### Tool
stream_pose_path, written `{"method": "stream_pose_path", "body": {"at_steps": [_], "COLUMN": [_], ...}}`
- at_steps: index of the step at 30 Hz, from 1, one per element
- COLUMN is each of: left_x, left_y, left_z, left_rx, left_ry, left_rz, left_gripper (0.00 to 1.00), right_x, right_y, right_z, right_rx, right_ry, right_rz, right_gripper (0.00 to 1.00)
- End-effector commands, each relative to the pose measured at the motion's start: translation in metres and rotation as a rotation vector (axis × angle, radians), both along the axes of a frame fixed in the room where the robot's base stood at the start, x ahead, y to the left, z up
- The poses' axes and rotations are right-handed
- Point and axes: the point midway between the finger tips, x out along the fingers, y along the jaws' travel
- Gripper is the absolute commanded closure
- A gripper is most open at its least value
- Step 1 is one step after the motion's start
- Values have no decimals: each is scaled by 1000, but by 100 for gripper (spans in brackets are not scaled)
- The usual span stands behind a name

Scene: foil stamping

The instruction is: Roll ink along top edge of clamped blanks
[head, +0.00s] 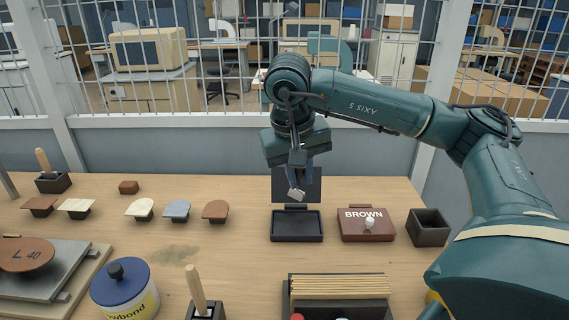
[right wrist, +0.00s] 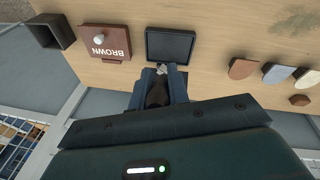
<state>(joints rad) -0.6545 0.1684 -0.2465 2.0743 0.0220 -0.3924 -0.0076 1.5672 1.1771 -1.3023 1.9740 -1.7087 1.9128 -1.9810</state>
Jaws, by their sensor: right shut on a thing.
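My right gripper (head: 299,168) hangs above the open black ink pad (head: 297,226), whose dark lid (head: 311,183) stands up behind it. The gripper is shut on a small roller (head: 296,194) with a pale end that points down; its dark handle (right wrist: 157,95) shows between the blue fingers in the right wrist view. The roller appears above the pad; the gap is hard to judge. The clamped blanks (head: 340,284), a row of tan edges in a dark holder, are at the front, partly cut off by the frame. My left gripper is not in view.
A closed brown pad box (head: 355,226) marked BROWN and an empty dark bin (head: 428,228) stand right of the ink pad. Several coloured samples (head: 177,210) lie left. A blue-lidded tub (head: 124,284) and a wooden-handled tool (head: 196,288) stand front left. A barred fence closes the back.

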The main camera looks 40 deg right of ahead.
Motion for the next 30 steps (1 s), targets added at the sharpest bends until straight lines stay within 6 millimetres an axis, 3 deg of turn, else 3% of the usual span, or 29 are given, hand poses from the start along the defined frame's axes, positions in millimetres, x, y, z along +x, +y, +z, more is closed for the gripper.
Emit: {"method": "stream_pose_path", "body": {"at_steps": [9, 19, 30], "left_x": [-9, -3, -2], "left_y": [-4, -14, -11], "left_z": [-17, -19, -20], "left_rx": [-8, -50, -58], "left_ry": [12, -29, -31], "left_rz": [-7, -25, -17], "left_gripper": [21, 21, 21], "right_x": [0, 0, 0], "right_y": [0, -1, 0], "right_z": [-21, -54, -59], "right_rx": [-1, 0, 0], "right_ry": [0, -1, -1], "right_rz": [-1, -2, -2], "right_gripper": [100, 100, 100]}}
